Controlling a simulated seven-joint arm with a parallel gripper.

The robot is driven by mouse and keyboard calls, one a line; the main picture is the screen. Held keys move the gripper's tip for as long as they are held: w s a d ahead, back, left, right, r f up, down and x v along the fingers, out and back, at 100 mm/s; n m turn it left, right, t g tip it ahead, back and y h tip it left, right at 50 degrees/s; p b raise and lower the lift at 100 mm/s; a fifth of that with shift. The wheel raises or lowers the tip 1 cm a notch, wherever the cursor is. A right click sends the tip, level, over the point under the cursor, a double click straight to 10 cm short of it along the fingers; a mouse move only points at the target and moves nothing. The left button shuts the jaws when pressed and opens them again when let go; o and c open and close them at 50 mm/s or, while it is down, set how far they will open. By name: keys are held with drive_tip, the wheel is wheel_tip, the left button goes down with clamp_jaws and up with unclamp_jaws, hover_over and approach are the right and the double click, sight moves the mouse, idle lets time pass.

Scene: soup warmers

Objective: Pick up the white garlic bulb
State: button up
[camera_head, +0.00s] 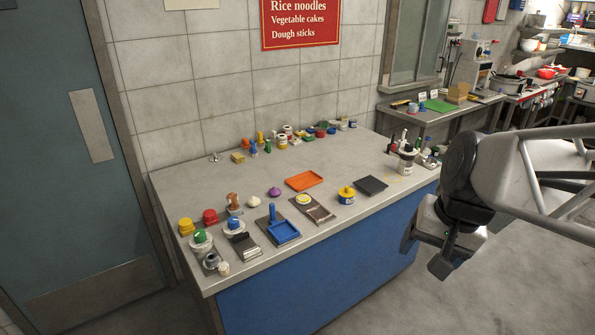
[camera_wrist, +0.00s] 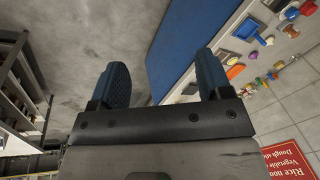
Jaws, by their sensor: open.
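The white garlic bulb (camera_head: 254,202) sits on the grey counter (camera_head: 220,183), left of the purple onion-like item (camera_head: 274,191) and right of a brown-topped item on a white base (camera_head: 234,203). My gripper (camera_head: 422,252) hangs in front of the blue counter front, at the right, well away from the bulb. In the wrist view my gripper (camera_wrist: 162,82) shows two blue fingers spread wide apart with nothing between them.
An orange tray (camera_head: 304,181), a blue tray (camera_head: 284,231) and a black pad (camera_head: 371,185) lie around the bulb. Jars and bottles line the counter's back edge. A red sign (camera_head: 300,22) hangs on the tiled wall. The floor before the counter is clear.

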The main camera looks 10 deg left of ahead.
drive_tip(key=w+a+f+m+g+y, duration=0.1)
drive_tip(key=w+a+f+m+y, duration=0.1)
drive_tip(key=w+a, duration=0.65)
drive_tip(key=w+a+f+m+g+y, duration=0.1)
drive_tip(key=w+a+f+m+y, duration=0.3)
drive_tip(key=w, duration=0.8)
drive_tip(key=w+a+m, duration=0.1)
drive_tip(key=w+a, duration=0.7)
drive_tip(key=w, duration=0.2)
drive_tip(key=m+y, duration=0.5)
drive_tip(key=m, duration=0.3)
approach(256, 198)
drive_tip(key=x, duration=0.2)
drive_tip(key=shift+s+a, duration=0.15)
drive_tip(key=shift+a, duration=0.3)
drive_tip(key=shift+a+f+m+y, duration=0.2)
drive_tip(key=shift+f+m+y, duration=0.1)
drive_tip(key=shift+x, duration=1.25)
drive_tip(key=shift+x, duration=2.6)
